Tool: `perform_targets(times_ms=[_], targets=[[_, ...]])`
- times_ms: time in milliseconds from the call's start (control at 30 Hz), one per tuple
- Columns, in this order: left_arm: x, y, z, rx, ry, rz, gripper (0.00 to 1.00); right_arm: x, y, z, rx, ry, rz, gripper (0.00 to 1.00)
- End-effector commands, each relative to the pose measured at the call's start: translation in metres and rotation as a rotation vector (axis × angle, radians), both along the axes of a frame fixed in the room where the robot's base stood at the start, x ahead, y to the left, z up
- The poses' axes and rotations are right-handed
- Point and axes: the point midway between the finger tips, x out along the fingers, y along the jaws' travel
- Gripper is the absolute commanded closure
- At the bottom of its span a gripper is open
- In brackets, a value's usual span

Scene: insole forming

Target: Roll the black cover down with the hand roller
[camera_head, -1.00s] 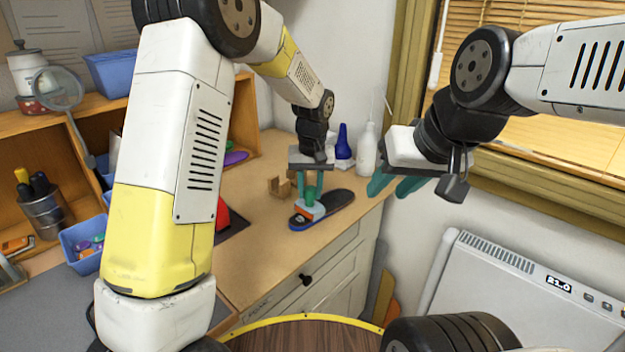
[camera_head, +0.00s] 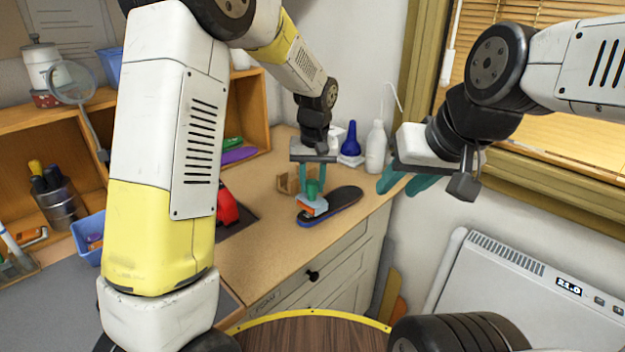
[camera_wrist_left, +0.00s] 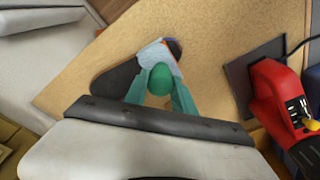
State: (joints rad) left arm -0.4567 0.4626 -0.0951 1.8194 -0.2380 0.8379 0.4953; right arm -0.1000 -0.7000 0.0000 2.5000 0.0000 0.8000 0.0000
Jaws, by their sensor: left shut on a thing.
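My left gripper (camera_head: 312,181) points down and is shut on the green handle of the hand roller (camera_head: 314,207). The roller has a light blue frame and an orange-red part, and it is over the near left end of the insole. In the left wrist view the round green handle top (camera_wrist_left: 161,80) sits between the teal fingers. The black cover (camera_head: 343,197) shows as the dark top of the insole, with a blue edge at the near end. Whether the roller presses on it is hard to tell. My right gripper (camera_head: 407,183) is open and empty, right of the counter.
A wooden block (camera_head: 287,181) stands just behind the insole. A blue bottle (camera_head: 350,142) and a white bottle (camera_head: 376,148) stand at the back. A red device (camera_head: 227,208) lies on a dark mat to the left. The counter front is clear.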

Motion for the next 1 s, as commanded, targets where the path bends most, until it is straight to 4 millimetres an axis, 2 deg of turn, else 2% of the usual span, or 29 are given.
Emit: perform_targets(times_ms=[433,833,1000], targets=[[0.002,-0.001,0.045,-0.002,-0.006,0.001,1.0,0.0,0.0,0.0,0.0,0.0,0.0,0.62],[0.001,-0.001,0.05,-0.002,-0.005,0.0,1.0,0.0,0.0,0.0,0.0,0.0,0.0,0.62],[0.004,0.006,0.051,-0.004,-0.005,0.007,1.0,0.0,0.0,0.0,0.0,0.0,0.0,0.62]])
